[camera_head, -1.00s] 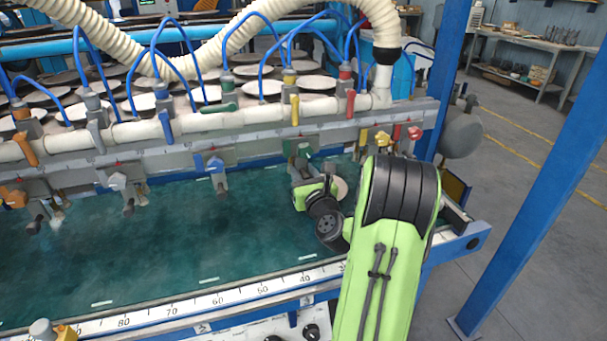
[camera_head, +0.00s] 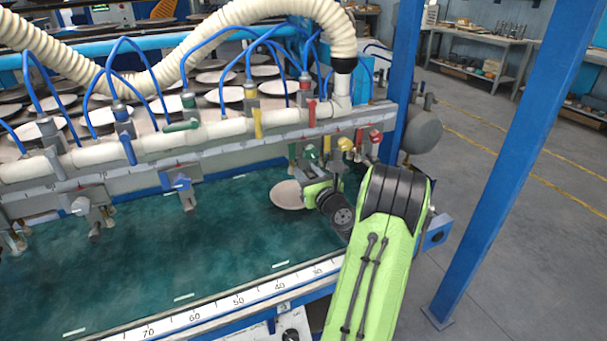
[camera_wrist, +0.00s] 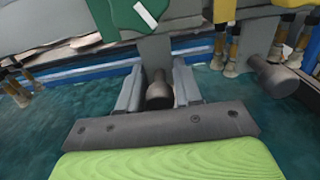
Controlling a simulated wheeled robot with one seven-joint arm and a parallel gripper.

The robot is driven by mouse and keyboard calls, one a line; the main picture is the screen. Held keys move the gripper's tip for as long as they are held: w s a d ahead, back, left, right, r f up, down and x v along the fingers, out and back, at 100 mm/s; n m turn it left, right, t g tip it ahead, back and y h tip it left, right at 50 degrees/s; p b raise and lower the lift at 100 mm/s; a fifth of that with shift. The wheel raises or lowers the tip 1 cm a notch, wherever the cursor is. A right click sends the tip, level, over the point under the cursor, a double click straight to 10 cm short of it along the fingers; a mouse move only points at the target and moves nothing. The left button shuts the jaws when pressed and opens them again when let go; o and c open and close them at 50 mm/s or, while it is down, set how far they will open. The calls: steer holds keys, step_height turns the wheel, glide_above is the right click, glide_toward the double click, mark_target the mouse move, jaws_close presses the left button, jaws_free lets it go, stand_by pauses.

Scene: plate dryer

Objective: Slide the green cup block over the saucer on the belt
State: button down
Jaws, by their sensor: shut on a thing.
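The green cup block (camera_head: 312,152) hangs on the rail above the belt (camera_head: 220,230). My gripper (camera_head: 309,172) is shut on its grey lower part, and the arm partly hides it. In the wrist view the gripper's fingers (camera_wrist: 158,90) stand on either side of this grey part, with the green top (camera_wrist: 140,14) above. The pale round saucer (camera_head: 287,196) lies on the belt, left of the block and partly behind my gripper in the head view. The block is to the right of the saucer's middle. I cannot make out the saucer in the wrist view.
A yellow block (camera_head: 346,146) hangs close to the right of the green one, with a red block (camera_head: 375,137) beyond. A blue block (camera_head: 180,184) hangs further left. A numbered scale (camera_head: 235,302) runs along the front edge. A blue post (camera_head: 510,180) stands at right.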

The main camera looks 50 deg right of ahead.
steer(key=c, duration=0.9)
jaws_free()
steer(key=b+v, duration=0.2)
steer(key=v, duration=1.3)
steer(key=shift+s+a, duration=0.2)
steer(key=shift+s, duration=0.15)
